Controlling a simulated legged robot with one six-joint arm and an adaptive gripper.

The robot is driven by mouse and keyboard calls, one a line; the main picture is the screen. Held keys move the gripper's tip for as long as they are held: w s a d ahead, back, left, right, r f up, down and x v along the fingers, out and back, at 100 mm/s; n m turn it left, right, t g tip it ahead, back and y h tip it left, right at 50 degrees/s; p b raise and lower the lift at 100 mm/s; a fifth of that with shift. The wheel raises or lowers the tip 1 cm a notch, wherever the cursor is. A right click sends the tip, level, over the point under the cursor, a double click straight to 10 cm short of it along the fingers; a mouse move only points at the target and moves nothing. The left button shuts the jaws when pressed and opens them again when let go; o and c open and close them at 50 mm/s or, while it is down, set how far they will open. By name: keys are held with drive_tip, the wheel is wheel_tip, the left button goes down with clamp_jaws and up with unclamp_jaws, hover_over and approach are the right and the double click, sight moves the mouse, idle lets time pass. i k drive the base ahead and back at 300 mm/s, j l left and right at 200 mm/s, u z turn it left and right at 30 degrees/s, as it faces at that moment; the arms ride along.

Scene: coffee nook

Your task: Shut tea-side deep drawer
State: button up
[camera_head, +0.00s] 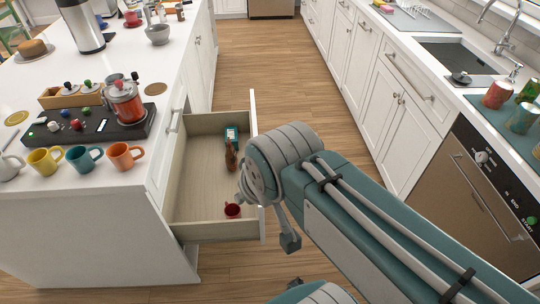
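The deep drawer (203,173) is pulled out of the white island, below a shut upper drawer front with a bar handle (175,120). I see into it from above. Its white front panel (254,110) shows mostly edge-on, and its outer face is turned away from me. A red cup (232,210), a brown bottle-like item (231,155) and a small blue box (231,133) lie inside. My arm reaches from the lower right to the outer side of this panel. My gripper is mostly hidden behind my arm; a grey part beside the panel may belong to it (289,240). Contact is unclear.
The island top (60,215) above the drawer holds several mugs, a glass teapot (126,103) on a dark stand, and a steel urn (82,25). Wooden floor is clear beyond the drawer. A counter with a sink (455,62) and an appliance (480,190) lines the right.

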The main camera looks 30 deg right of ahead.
sight(200, 181)
drive_tip(key=i+l, duration=0.15)
drive_tip(key=l, duration=0.3)
drive_tip(key=i+l, duration=0.1)
drive_tip(key=l, duration=0.3)
drive_tip(key=i+l+u, duration=0.1)
drive_tip(key=l, duration=0.35)
drive_tip(key=i+l, duration=0.15)
drive_tip(key=l, duration=0.3)
